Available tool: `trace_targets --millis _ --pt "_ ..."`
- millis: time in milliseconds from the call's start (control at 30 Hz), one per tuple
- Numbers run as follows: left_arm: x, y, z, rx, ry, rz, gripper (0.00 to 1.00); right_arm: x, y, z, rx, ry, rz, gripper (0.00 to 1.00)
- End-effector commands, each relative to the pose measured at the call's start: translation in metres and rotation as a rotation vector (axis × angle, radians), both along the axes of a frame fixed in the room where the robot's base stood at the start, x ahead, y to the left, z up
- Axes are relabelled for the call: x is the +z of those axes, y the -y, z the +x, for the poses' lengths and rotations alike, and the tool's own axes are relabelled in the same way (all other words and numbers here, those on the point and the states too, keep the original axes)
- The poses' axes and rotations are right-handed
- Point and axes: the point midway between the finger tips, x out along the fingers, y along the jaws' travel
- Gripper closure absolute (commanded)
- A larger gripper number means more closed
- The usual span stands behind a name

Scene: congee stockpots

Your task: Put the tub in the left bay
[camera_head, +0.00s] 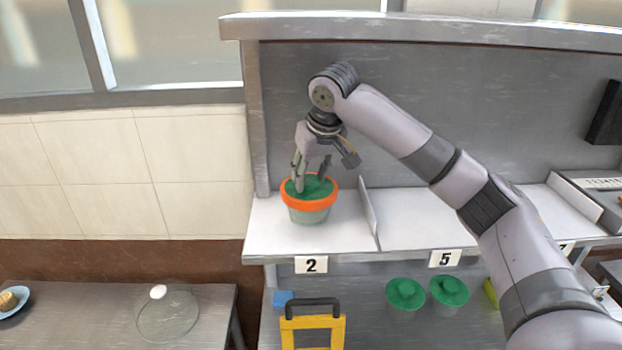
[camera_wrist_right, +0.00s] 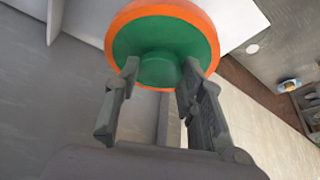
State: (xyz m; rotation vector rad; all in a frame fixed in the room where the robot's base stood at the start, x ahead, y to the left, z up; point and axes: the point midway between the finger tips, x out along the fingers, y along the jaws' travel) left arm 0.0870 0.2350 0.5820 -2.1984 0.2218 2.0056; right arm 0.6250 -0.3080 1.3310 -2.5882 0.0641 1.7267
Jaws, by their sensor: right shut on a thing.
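The tub (camera_head: 309,213) is grey-green with an orange rim and a green lid. It is upright at the left bay (camera_head: 268,235) of the white shelf, above the label 2. I cannot tell whether its base touches the shelf. My right gripper (camera_head: 312,186) comes down from above and is shut on the knob of the lid. In the right wrist view the green lid and orange rim (camera_wrist_right: 203,22) fill the top, with the gripper fingers (camera_wrist_right: 158,80) at the knob. My left gripper is not in view.
A low divider (camera_head: 369,212) stands right of the tub; the bay (camera_head: 420,222) above label 5 is empty. Below are two green-lidded tubs (camera_head: 405,294) (camera_head: 449,291) and a yellow frame with a dark handle (camera_head: 312,322). A glass lid (camera_head: 168,316) lies on the left table.

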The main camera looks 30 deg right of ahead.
Motion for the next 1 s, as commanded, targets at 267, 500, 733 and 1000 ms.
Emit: trace_targets --millis 267,500,733,1000 --pt "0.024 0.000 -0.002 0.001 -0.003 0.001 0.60 -0.025 0.002 0.003 -0.001 0.000 -0.001 1.00" --pt "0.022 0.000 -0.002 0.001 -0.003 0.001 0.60 -0.027 0.002 0.004 -0.001 0.001 0.000 1.00" --pt "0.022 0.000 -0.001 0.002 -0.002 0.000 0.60 -0.031 0.002 0.003 -0.001 -0.001 0.000 0.58" --pt "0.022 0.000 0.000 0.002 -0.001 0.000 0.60 -0.031 0.002 0.003 -0.001 -0.001 0.000 0.44"
